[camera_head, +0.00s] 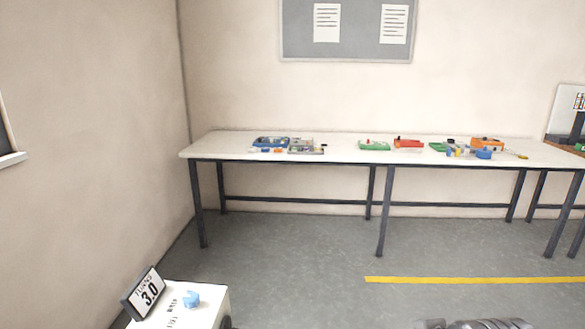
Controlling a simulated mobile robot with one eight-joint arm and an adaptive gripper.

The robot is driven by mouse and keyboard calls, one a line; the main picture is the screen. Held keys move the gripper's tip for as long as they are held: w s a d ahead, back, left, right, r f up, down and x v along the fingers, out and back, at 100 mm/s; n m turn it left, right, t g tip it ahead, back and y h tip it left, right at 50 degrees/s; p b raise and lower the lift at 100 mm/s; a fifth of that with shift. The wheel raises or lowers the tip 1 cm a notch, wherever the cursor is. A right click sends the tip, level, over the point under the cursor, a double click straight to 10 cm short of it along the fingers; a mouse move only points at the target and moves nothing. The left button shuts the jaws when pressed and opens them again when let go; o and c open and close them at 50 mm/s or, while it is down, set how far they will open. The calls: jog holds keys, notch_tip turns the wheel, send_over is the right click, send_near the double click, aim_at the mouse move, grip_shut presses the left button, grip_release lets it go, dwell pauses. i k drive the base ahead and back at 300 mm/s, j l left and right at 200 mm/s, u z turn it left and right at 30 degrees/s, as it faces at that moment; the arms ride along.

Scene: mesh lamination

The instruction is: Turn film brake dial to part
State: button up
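A blue dial (191,299) sits on top of a white box-shaped unit (208,316) at the bottom left. Small dark print lies on the white top beside the dial, too small to read. The lower part of the unit is cut off by the picture's edge. A grey mechanical piece, perhaps part of my arm, shows at the bottom right edge. No gripper fingers show, and nothing touches the dial.
A long white table (350,145) along the back wall holds several small coloured trays and parts. A grey notice board (360,45) hangs above it. A yellow line (470,280) crosses the grey floor. The floor between the unit and the table is clear.

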aim_at(191, 299)
jog(key=k+u, duration=0.1)
jog(key=u, duration=0.35)
jog(key=k+l+u, duration=0.1)
jog(key=u, duration=0.4)
jog(key=k+u, duration=0.1)
jog(key=u, duration=0.85)
jog(key=k+j+u, duration=0.15)
jog(key=u, duration=0.3)
